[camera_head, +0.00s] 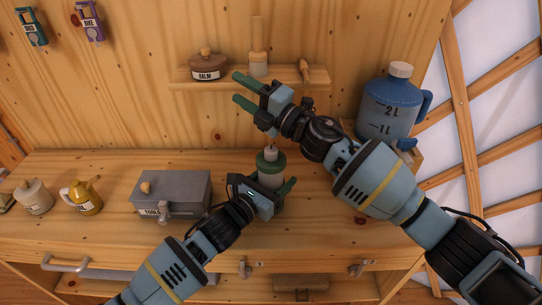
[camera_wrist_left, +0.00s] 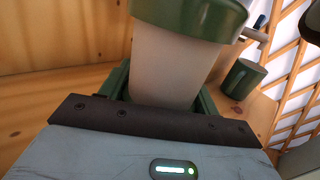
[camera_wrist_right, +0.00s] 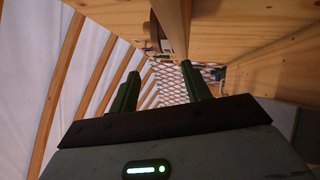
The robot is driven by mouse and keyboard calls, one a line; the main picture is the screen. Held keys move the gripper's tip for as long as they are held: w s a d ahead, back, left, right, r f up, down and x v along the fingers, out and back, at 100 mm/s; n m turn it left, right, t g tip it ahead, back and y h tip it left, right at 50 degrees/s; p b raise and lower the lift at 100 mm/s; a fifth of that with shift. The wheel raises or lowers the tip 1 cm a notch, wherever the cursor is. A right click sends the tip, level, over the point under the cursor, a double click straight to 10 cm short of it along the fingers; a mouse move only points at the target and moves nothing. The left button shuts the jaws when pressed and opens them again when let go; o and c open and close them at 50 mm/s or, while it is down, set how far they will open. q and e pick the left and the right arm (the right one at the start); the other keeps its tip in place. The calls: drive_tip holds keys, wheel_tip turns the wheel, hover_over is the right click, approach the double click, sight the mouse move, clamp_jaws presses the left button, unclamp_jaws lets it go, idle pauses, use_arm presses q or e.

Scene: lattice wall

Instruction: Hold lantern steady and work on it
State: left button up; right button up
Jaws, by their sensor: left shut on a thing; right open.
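The lantern (camera_head: 270,167) stands upright on the workbench, with a green top and a pale body. In the left wrist view its pale body (camera_wrist_left: 172,68) fills the space between the green fingers. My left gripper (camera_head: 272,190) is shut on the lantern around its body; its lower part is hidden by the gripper. My right gripper (camera_head: 240,89) is open and empty, above and left of the lantern, in front of the small wall shelf. In the right wrist view its two green fingers (camera_wrist_right: 160,92) are apart with nothing between them.
A grey toolbox (camera_head: 172,193), a yellow oil can (camera_head: 83,197) and a pale pot (camera_head: 34,198) stand left. A blue jug (camera_head: 388,108) stands right. Bench front is clear.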

sight(272, 156)
drive_tip(key=s+d+n+t+h, duration=0.1)
drive_tip(key=t+h, duration=0.1)
drive_tip(key=h, duration=0.1)
drive_tip(key=s+d+f+n+t+h, duration=0.1)
drive_tip(key=s+t+h, duration=0.1)
drive_tip(key=t+h, duration=0.1)
drive_tip(key=s+d+f+n+t+h, duration=0.1)
drive_tip(key=n+t+h, duration=0.1)
drive_tip(key=h, duration=0.3)
drive_tip(key=shift+s+d+f, duration=0.25)
drive_tip(key=shift+s+d, duration=0.05)
drive_tip(key=shift+s, duration=0.1)
drive_tip(key=f+n+h, duration=0.1)
drive_tip(key=f, duration=0.1)
drive_tip(key=s+d+f+n+h, duration=0.1)
drive_tip(key=f, duration=0.2)
drive_tip(key=s+d+f+n+g, duration=0.1)
drive_tip(key=f, duration=0.2)
drive_tip(key=shift+f+h, duration=0.15)
drive_tip(key=shift+h, duration=0.25)
drive_tip(key=c, duration=0.8)
drive_tip(key=shift+c, duration=0.2)
